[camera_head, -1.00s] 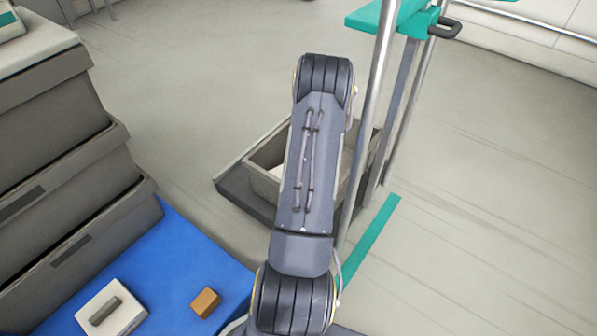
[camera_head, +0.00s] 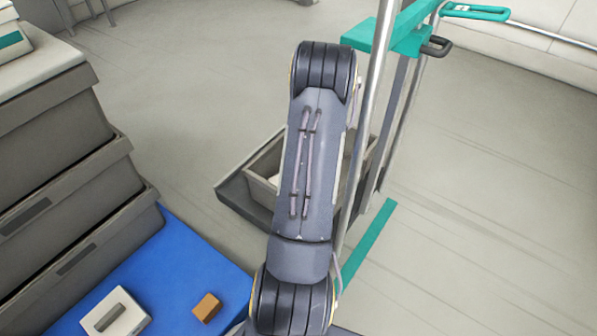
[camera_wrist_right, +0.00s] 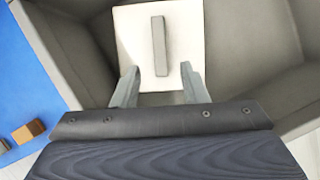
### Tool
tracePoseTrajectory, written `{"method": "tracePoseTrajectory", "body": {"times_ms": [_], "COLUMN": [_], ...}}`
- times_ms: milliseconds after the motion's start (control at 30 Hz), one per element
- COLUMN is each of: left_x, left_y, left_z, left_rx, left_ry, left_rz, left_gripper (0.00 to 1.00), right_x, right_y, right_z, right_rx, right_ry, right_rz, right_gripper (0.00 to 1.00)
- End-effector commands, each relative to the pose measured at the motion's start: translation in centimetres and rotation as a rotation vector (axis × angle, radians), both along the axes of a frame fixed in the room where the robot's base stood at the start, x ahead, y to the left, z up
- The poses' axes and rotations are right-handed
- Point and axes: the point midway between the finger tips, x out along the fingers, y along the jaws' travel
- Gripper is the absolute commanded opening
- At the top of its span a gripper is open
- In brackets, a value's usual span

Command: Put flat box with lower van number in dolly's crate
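The dolly's crate (camera_head: 262,163) is grey and open-topped, on a low dark base in the middle of the head view. My right arm hides much of it. In the right wrist view, a white flat box (camera_wrist_right: 188,30) with a grey raised handle (camera_wrist_right: 159,45) lies inside the grey crate (camera_wrist_right: 255,50). My right gripper (camera_wrist_right: 160,80) is open, its fingers apart near the box's near edge; the handle lies between and beyond the tips. Another white flat box (camera_head: 132,318) with a grey handle lies on the blue surface (camera_head: 185,265). No van number is readable. My left gripper is not in view.
A small wooden block (camera_head: 207,307) lies on the blue surface. The dolly's upright poles (camera_head: 372,120) and teal bracket (camera_head: 385,38) rise beside the crate. Floor at right is clear.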

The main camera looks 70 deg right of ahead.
Motion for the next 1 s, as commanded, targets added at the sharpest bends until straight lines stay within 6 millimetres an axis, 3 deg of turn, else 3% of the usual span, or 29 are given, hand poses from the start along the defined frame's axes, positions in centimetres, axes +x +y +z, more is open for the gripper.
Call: {"method": "tracePoseTrajectory", "body": {"times_ms": [33, 200, 467, 567, 667, 767, 833, 900, 967, 1000], "left_x": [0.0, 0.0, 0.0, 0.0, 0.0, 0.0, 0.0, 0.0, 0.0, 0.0], "left_y": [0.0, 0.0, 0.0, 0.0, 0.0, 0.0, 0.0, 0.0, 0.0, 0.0], "left_z": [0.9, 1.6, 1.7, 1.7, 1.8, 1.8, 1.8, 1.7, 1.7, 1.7], "left_rx": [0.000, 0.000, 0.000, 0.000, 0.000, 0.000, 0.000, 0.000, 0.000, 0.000], "left_ry": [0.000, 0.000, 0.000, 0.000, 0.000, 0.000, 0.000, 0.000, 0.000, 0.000], "left_rz": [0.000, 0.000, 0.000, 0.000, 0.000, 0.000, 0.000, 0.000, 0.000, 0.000], "left_gripper": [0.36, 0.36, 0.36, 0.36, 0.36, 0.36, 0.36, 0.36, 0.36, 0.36], "right_x": [-0.3, -1.0, -1.2, -0.1, 3.2, 8.1, 11.2, 13.1, 13.6, 13.3], "right_y": [0.3, 0.8, 1.0, 1.5, 3.6, 8.3, 13.2, 18.7, 23.9, 27.3], "right_z": [1.4, 3.2, 3.7, 4.4, 6.9, 11.2, 14.8, 18.3, 21.0, 22.7], "right_rx": [-0.001, 0.001, 0.000, -0.009, -0.049, -0.134, -0.227, -0.344, -0.469, -0.569], "right_ry": [0.000, -0.001, 0.000, -0.006, -0.023, -0.051, -0.076, -0.101, -0.121, -0.136], "right_rz": [0.000, -0.001, 0.001, 0.054, 0.243, 0.597, 0.912, 1.250, 1.557, 1.768], "right_gripper": [0.40, 0.40, 0.40, 0.40, 0.40, 0.40, 0.40, 0.40, 0.40, 0.40]}}
